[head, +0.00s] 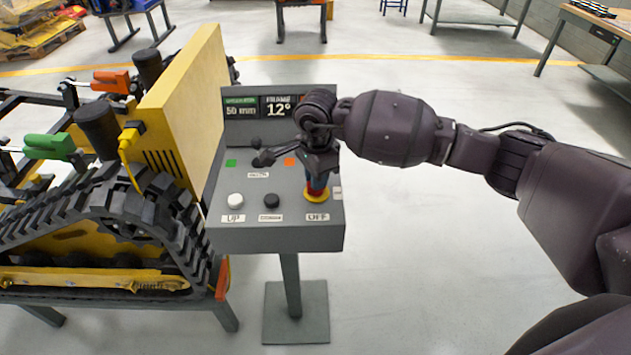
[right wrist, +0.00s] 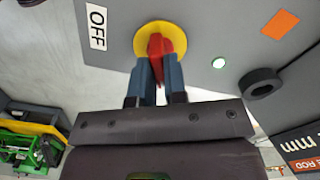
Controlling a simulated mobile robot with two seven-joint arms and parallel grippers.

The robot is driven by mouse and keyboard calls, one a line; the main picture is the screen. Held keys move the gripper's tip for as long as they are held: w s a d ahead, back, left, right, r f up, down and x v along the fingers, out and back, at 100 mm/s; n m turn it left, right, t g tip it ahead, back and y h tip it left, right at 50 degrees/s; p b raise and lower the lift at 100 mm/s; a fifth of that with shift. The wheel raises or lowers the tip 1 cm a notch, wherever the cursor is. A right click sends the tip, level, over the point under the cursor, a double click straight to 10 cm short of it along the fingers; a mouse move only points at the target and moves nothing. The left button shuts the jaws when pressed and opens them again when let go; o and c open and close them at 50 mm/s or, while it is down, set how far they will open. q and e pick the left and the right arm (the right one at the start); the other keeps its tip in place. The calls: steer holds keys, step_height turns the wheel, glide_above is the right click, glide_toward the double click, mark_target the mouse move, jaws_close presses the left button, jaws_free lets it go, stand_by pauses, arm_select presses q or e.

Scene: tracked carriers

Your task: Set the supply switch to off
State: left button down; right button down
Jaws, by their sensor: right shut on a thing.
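The supply switch is a red handle on a round yellow plate (head: 316,196), at the front right of the grey console (head: 275,238). In the right wrist view the yellow plate (right wrist: 143,42) and red handle (right wrist: 168,47) are seen close up. My right gripper (head: 317,187) comes down on the switch, and its blue fingers are shut on the red handle. The "OFF" label (head: 317,217) lies just in front of the switch; the wrist view shows it too (right wrist: 97,27). The fingers partly hide the handle, and I cannot tell its exact setting. My left gripper is not in view.
The console also has a white button (head: 236,200), a black button (head: 270,200), a black lever (head: 264,158) and a display (head: 266,107) reading 50 mm and 12°. A yellow tracked carrier (head: 95,225) stands close on the left.

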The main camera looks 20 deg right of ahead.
steer(key=n+b, duration=0.2)
steer(key=n, duration=0.1)
steer(key=shift+f, duration=0.25)
steer(key=n+b, duration=0.1)
steer(key=n, duration=0.1)
steer(key=shift+n+b, duration=0.3)
steer(key=shift+b, duration=0.1)
steer(key=n+b, duration=0.1)
steer(key=n, duration=0.1)
steer(key=shift+n+b, duration=0.3)
steer(key=shift+n, duration=0.1)
steer(key=n+b, duration=0.1)
steer(key=n, duration=0.1)
steer(key=shift+r+n, duration=0.15)
steer(key=shift+n, duration=0.15)
arm_select(q)
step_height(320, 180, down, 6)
steer(key=b, duration=0.1)
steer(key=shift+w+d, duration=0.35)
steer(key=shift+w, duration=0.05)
arm_select(e)
steer(key=shift+r+n, duration=0.1)
steer(key=shift+n, duration=0.4)
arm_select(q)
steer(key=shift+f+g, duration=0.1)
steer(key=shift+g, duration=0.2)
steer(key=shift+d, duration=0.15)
arm_select(e)
steer(key=shift+r, duration=0.1)
